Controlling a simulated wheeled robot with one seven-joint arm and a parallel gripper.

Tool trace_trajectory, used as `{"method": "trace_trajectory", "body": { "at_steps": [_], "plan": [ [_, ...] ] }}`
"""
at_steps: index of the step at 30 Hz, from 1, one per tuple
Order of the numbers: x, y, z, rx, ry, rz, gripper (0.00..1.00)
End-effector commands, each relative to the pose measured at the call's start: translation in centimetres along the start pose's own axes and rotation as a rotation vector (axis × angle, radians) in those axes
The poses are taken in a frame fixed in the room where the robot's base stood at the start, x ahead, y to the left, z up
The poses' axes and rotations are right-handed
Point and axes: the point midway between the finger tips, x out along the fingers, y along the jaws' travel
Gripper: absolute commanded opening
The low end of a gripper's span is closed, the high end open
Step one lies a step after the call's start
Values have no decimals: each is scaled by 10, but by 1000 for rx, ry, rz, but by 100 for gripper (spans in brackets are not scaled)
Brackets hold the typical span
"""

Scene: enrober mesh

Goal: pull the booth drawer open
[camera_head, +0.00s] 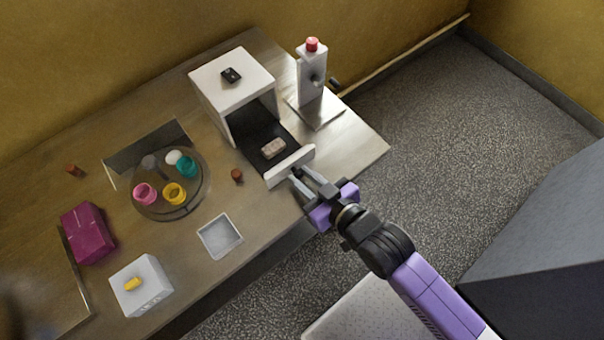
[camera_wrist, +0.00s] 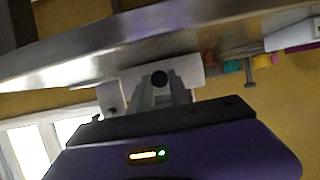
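The booth (camera_head: 226,90) is a white box open at the front, at the back middle of the table in the head view. Its drawer (camera_head: 256,143) stands out of the booth, with a dark floor and a white front panel (camera_head: 290,166). A small pale pink block (camera_head: 272,148) lies in the drawer. My gripper (camera_head: 298,175) is at the outer side of the panel, its fingers on either side of the small dark knob. In the wrist view the round dark knob (camera_wrist: 159,78) sits between the fingertips, which appear closed on it. The exact finger contact is hard to see.
A round tray (camera_head: 160,210) with several coloured cups, a square dish (camera_head: 220,236), a magenta box (camera_head: 88,233) and a white block (camera_head: 141,285) are to the left. Open floor lies right of the table.

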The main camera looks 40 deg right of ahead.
Motion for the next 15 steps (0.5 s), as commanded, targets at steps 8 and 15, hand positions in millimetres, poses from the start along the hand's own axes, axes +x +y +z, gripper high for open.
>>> {"method": "trace_trajectory", "body": {
  "at_steps": [8,15],
  "plan": [
    [0,0,0,0,1,0,43],
    [-4,0,0,0,0,0,43]
  ]
}}
